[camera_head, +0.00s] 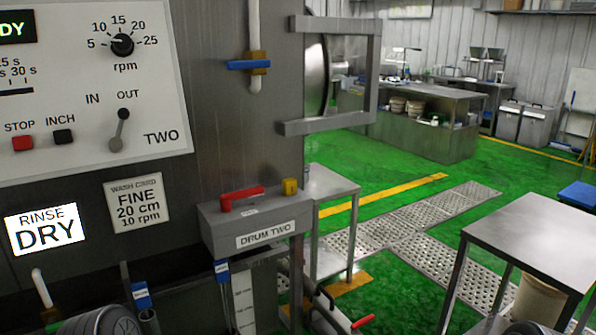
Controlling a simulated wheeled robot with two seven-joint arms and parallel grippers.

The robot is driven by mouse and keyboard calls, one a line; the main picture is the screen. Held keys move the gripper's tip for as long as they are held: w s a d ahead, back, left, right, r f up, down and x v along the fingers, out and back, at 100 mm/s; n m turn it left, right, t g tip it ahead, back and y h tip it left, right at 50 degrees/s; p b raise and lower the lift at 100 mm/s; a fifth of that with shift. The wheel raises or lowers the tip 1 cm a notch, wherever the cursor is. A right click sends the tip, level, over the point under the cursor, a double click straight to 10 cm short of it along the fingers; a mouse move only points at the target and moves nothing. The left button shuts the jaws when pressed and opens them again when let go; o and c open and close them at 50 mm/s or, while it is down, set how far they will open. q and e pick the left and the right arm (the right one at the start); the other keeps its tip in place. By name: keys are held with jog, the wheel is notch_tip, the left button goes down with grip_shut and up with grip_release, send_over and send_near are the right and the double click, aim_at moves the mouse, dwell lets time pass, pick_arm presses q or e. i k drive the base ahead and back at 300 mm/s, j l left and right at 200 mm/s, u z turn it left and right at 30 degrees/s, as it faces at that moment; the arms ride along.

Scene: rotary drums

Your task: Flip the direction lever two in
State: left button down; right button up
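The direction lever (120,128) is on the white control panel marked TWO (70,110), at the upper left of the head view. It is a short grey lever with a dark round knob at its upper end and a paler round end below. It tilts up and slightly right, its knob just below the word OUT; the word IN is to its left. Nothing touches the lever. Neither gripper shows in the head view. Rounded grey and dark parts at the bottom edge look like my arm links, but no fingers are visible.
A red STOP button (23,143) and a black INCH button (63,136) sit left of the lever, and an rpm knob (122,44) above. A grey DRUM TWO box (255,222) with a red handle (241,196) juts out below right. A steel table (540,235) stands right.

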aim_at(115, 144)
jog(key=i+l+u, duration=0.1)
jog(key=i+l, duration=0.2)
jog(key=i+l+u, duration=0.1)
jog(key=i+l, duration=0.2)
jog(key=i+l+u, duration=0.15)
jog(key=i+l, duration=0.15)
jog(key=i+l+u, duration=0.1)
jog(key=i+l, duration=0.15)
jog(key=l, duration=0.25)
jog(key=i+l+u, duration=0.1)
jog(key=i+l, duration=0.15)
jog(key=l, duration=0.2)
jog(key=i+l+u, duration=0.1)
jog(key=i+l, duration=0.15)
jog(key=l, duration=0.15)
